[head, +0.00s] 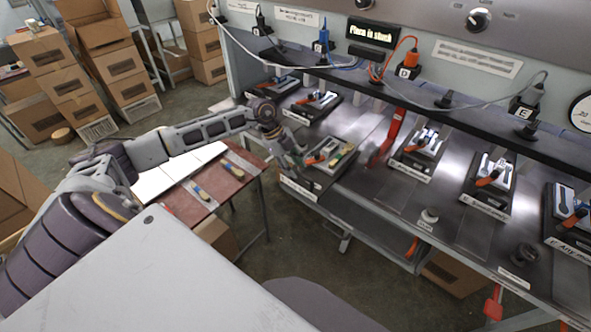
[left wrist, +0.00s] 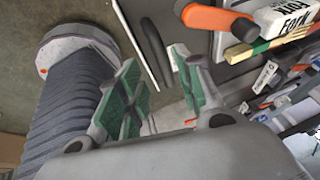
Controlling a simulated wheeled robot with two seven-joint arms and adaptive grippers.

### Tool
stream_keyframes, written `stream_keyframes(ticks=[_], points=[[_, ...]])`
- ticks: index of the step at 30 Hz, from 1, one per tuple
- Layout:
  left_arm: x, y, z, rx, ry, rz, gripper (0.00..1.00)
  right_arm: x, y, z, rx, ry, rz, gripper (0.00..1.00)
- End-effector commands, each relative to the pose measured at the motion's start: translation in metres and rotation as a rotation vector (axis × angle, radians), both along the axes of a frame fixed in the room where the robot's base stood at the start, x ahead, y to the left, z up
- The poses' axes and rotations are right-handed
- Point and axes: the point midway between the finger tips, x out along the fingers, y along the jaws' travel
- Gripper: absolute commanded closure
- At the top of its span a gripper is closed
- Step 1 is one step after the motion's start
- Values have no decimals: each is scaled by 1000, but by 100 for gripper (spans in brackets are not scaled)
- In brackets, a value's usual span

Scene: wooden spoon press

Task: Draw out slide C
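A slide-like tray (head: 323,168) sticks out from the front of the bench, holding small green, orange and yellow pieces. I cannot read a letter C on it. My left gripper (head: 291,158) is at its front left edge. In the left wrist view the gripper (left wrist: 160,98) has its two green-padded fingers apart with nothing held between them. A dark grey handle-like bar (left wrist: 156,50) is just beyond the fingers; I cannot tell whether they touch it. An orange handle (left wrist: 213,18) and a light wooden stick with a green band (left wrist: 262,47) lie near it. My right gripper is not in view.
More fixtures with orange-handled tools stand along the metal bench (head: 455,210). A blurred red upright piece (head: 385,140) is right of the tray. Cardboard boxes (head: 75,90) are stacked behind.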

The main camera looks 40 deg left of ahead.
Motion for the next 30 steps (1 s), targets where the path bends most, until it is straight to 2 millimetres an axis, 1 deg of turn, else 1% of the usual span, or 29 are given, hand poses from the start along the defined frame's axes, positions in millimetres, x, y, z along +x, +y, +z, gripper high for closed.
stream_keyframes(ticks=[18,24,30], points=[[-13,32,70,2,1,1,65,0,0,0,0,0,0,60],[-16,37,83,0,2,-1,65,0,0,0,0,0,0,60],[-16,38,87,0,2,-1,65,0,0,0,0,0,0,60]])
